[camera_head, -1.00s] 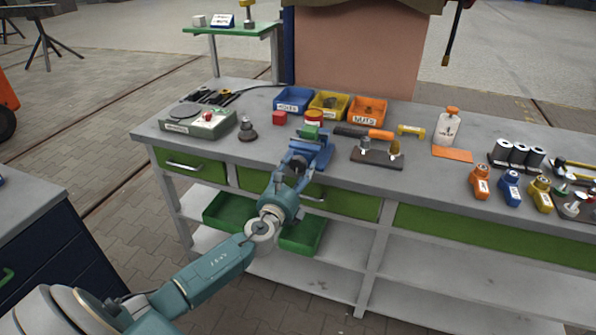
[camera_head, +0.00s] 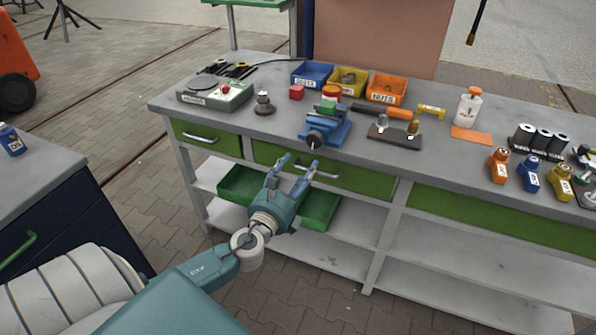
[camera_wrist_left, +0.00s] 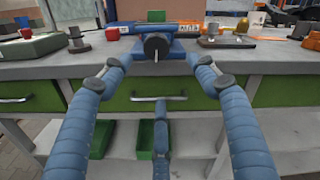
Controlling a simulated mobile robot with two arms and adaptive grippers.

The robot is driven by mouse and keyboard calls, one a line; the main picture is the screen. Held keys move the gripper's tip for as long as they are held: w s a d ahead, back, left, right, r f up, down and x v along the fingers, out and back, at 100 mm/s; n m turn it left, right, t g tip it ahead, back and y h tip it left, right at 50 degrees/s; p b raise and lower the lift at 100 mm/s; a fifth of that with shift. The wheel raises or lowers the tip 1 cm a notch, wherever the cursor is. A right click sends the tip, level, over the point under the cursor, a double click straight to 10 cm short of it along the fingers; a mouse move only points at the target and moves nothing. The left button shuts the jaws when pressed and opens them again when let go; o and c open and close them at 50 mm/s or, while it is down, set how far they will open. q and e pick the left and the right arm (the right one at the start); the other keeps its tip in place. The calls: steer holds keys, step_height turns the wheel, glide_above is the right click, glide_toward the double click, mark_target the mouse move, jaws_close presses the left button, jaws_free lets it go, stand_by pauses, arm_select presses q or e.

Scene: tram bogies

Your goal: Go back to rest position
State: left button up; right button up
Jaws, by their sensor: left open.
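My left gripper (camera_head: 297,164) is open and empty in front of the workbench (camera_head: 180,101), at about the height of its green drawers. Its blue fingers stand spread apart in the left wrist view (camera_wrist_left: 159,75). A blue vise (camera_head: 326,128) sits at the bench's front edge, beyond the fingertips and apart from them. The vise also shows in the left wrist view (camera_wrist_left: 157,46), centred between and above the fingers. A small green part (camera_head: 327,106) rests at the top of the vise. My right gripper is not in view.
Blue, yellow and orange bins (camera_head: 386,90) stand at the bench's back. A green drawer (camera_head: 330,174) and green trays (camera_head: 319,208) lie close around the gripper. A dark cabinet (camera_head: 75,230) with a blue bottle (camera_head: 11,140) stands at left. Paved floor is free between cabinet and bench.

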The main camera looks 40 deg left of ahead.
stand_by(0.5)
arm_select(q)
steer(key=s+f+n+g, duration=0.3)
steer(key=s+f+n, duration=0.15)
steer(key=f, duration=0.75)
steer(key=s+f+n+g, duration=0.3)
steer(key=s+f, duration=0.2)
steer(key=f, duration=0.7)
steer(key=s+f+n+g, duration=0.3)
steer(key=s+f+n, duration=0.15)
steer(key=f, duration=0.75)
steer(key=s+d+f+n+g+h, duration=0.1)
steer(key=s+d+f+n+g, duration=0.1)
steer(key=s+f, duration=0.45)
steer(key=s+d+f+n+g+h, duration=0.1)
steer(key=s+d+f+n, duration=0.2)
steer(key=s+f, duration=0.35)
steer(key=s+d+f+n+g+h, duration=0.1)
steer(key=s+d+f+n, duration=0.3)
steer(key=s, duration=0.7)
steer(key=s+d+f+n+g+h, duration=0.1)
steer(key=s+d+f+n+g, duration=0.2)
steer(key=s+d, duration=0.4)
steer(key=s+f+n, duration=0.1)
steer(key=s, duration=0.3)
steer(key=shift+f+g, duration=0.15)
steer(key=shift+g, duration=0.15)
